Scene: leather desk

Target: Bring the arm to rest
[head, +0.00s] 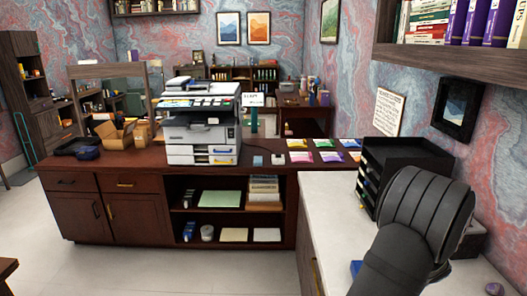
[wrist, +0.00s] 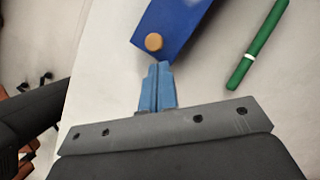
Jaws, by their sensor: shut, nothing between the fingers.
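My gripper (wrist: 160,68) shows in the wrist view, its two blue fingers shut together with nothing between them. The fingertips point at a flat blue object (wrist: 178,25) with a round tan knob or disc (wrist: 154,42) near its lower corner. Whether the fingertips touch the blue object cannot be told. A green marker (wrist: 258,45) with a white band lies to the right on the pale surface. In the head view my dark arm fills the lower right over the white desk top and hides the gripper. A bit of blue (head: 355,267) shows beside the arm there.
A black tray stack (head: 398,170) stands on the white desk top (head: 325,205), close behind my arm. A printer (head: 201,125), open cardboard box (head: 115,135) and several coloured packets (head: 328,156) stand or lie on the dark counter. A shelf (head: 450,55) overhangs at right. The white top's left part is clear.

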